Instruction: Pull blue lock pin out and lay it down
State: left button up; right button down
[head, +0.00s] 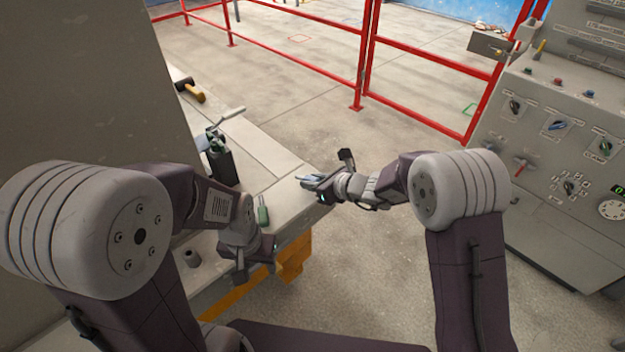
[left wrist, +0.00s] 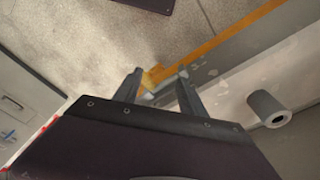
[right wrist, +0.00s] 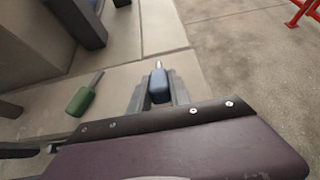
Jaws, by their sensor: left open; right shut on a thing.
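The blue lock pin (right wrist: 158,86) is between the fingers of my right gripper (right wrist: 157,92), which is shut on its blue handle. Its short metal tip points away from the gripper, over the pale bench. In the head view my right gripper (head: 318,184) is at the bench's right edge, with the pin pointing left. I cannot tell whether the pin touches the bench. My left gripper (head: 256,258) is open and empty, low at the bench's front edge. Its spread fingers (left wrist: 160,76) show in the left wrist view, with an orange part beyond them.
A green-handled tool (right wrist: 82,100) lies on the bench (head: 285,172) left of the pin. A dark tool holder (head: 219,160) and a mallet (head: 190,88) are further back. A control cabinet (head: 565,150) stands right.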

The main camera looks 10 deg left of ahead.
dwell(0.3)
jog(key=c, duration=1.1)
grip_release()
jog(key=v, duration=0.9)
jog(key=shift+p, duration=0.3)
